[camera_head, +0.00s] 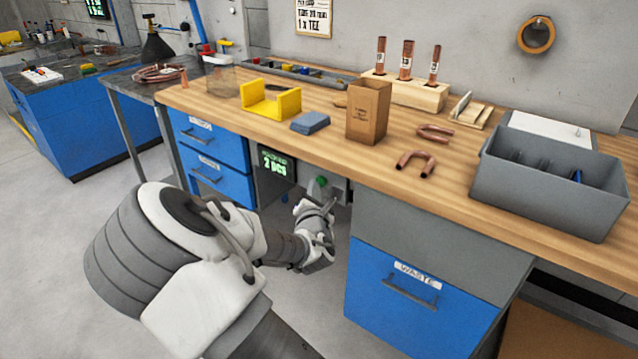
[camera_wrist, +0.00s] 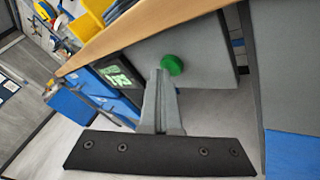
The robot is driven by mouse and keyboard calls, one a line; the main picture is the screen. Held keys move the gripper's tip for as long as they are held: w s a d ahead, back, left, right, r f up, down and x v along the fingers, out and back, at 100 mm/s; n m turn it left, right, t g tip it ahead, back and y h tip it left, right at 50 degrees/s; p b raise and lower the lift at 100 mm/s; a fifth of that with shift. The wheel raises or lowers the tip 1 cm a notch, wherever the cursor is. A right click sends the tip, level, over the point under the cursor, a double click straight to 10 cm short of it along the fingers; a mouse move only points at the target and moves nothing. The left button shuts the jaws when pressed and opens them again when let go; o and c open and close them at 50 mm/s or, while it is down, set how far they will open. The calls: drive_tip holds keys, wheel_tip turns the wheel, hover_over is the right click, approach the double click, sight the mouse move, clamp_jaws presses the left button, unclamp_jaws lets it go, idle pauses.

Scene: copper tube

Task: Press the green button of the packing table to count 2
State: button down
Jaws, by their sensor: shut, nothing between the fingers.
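The green button (camera_head: 321,182) sits on a grey panel under the wooden top of the packing table (camera_head: 215,102). In the wrist view the button (camera_wrist: 173,65) is a round green knob, just beyond and slightly right of my fingertips. My gripper (camera_wrist: 161,76) is shut and empty, its narrow fingers pointing toward the panel. The fingertips overlap the button's lower left edge in the picture; I cannot tell whether they touch it. A dark display (camera_head: 277,165) left of the button shows green text that reads "2 PCS"; it also shows in the wrist view (camera_wrist: 117,75).
Blue drawers (camera_head: 210,150) stand left of the display. A blue waste drawer (camera_head: 405,285) is at right. On the tabletop are a cardboard box (camera_head: 368,110), a yellow holder (camera_head: 270,101), bent copper tubes (camera_head: 416,162) and a grey bin (camera_head: 540,190). The tabletop edge overhangs the button panel.

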drive_tip(key=shift+s+a, duration=0.45)
drive_tip(key=shift+s, duration=0.15)
drive_tip(key=s+a+p, duration=0.1)
drive_tip(key=s, duration=0.1)
drive_tip(key=s+a, duration=0.2)
drive_tip(key=shift+p, duration=0.4)
idle(0.4)
